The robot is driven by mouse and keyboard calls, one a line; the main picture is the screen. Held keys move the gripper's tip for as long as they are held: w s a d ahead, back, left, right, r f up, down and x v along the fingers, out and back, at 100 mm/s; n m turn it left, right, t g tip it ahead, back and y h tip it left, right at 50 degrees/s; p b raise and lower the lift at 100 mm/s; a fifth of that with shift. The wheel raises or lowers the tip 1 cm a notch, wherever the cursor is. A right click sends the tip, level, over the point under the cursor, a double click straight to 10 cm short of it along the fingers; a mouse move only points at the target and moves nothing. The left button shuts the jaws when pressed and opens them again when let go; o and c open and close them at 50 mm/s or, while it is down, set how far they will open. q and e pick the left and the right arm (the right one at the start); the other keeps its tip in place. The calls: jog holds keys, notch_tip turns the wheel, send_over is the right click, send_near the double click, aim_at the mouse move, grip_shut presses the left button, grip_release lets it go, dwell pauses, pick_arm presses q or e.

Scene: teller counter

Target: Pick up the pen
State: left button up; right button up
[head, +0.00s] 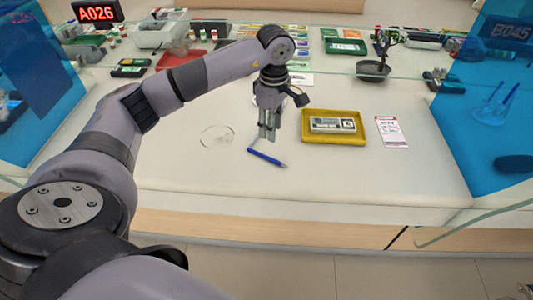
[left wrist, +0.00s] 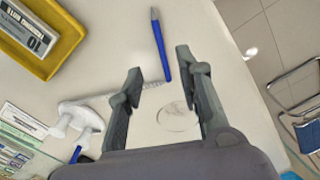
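The blue pen (head: 267,158) lies on the white counter, left of the yellow tray. My left gripper (head: 268,133) points down just above and behind it in the head view. In the left wrist view the pen (left wrist: 158,42) lies beyond the fingertips, its near end reaching toward the gap between them. The left gripper (left wrist: 160,62) is open, with nothing between its fingers. A thin pale coiled cord (left wrist: 140,88) runs from near the pen's end toward a white stand (left wrist: 75,122). The stand is mostly hidden behind the gripper in the head view. My right gripper is out of view.
The yellow tray (head: 308,137) holds a banded bundle of banknotes (head: 333,125). A printed slip (head: 391,132) lies to its right. A clear round outline (head: 217,135) marks the counter left of the pen. A potted plant (head: 373,70) and glass panel stand farther back.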

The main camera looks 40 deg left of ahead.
pick_arm(q)
send_over(273, 159)
notch_tip(273, 159, down, 7)
jog(key=shift+s+a+r+p, duration=0.1)
jog(key=shift+r+p, duration=0.1)
jog(key=shift+p, duration=0.2)
notch_tip(273, 159, down, 4)
jog(key=shift+f+p, duration=0.1)
jog(key=shift+p, duration=0.6)
jog(key=shift+f, duration=0.55)
jog(key=shift+c, duration=0.4)
grip_shut()
